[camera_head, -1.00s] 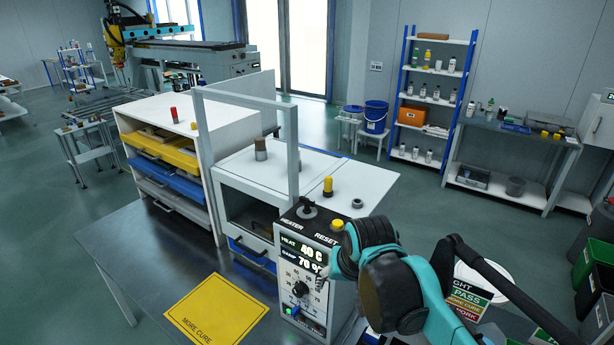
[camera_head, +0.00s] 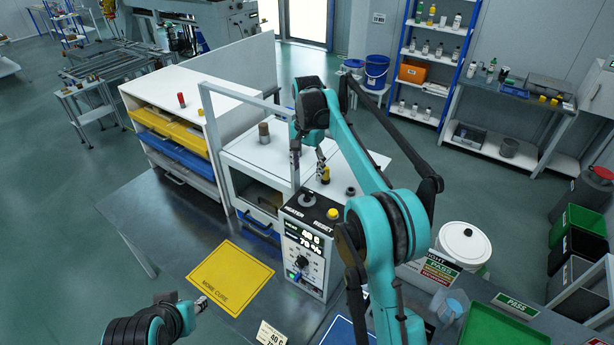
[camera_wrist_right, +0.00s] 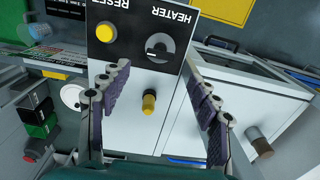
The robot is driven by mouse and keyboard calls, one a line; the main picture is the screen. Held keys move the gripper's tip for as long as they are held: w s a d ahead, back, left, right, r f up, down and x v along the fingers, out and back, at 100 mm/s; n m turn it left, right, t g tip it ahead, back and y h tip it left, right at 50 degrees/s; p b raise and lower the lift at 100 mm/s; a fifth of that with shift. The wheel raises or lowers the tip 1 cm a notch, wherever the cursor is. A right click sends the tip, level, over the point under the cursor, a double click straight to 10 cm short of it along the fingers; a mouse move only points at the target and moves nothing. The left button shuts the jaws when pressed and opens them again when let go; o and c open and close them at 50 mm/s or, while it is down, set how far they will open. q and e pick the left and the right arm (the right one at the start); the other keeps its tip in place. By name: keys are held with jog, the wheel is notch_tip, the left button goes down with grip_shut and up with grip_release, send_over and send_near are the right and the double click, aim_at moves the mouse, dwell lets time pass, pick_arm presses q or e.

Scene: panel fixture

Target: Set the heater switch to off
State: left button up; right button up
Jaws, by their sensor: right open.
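The heater control box (camera_head: 304,255) stands on the dark bench, with a display and dial on its front. On its top, the round HEATER switch (camera_head: 307,199) sits beside the yellow RESET button (camera_head: 333,214). The wrist view shows the switch (camera_wrist_right: 155,48) as a dark round knob with a small white mark, and the button (camera_wrist_right: 105,32). My right gripper (camera_head: 309,165) is open and empty above the box's back edge, apart from the switch. Its spread fingers (camera_wrist_right: 157,95) frame a yellow-topped peg beyond them. My left gripper (camera_head: 203,303) is low at left; its jaws are unclear.
A grey upright frame (camera_head: 246,93) stands just left of my right gripper. A white cabinet (camera_head: 240,155) with the yellow-topped peg (camera_head: 325,176) and a brown peg (camera_head: 264,133) is behind the box.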

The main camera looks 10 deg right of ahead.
aim_at(307, 190)
jog(key=shift+f+p, duration=0.3)
jog(key=shift+f, duration=3.6)
jog(key=c, duration=1.2)
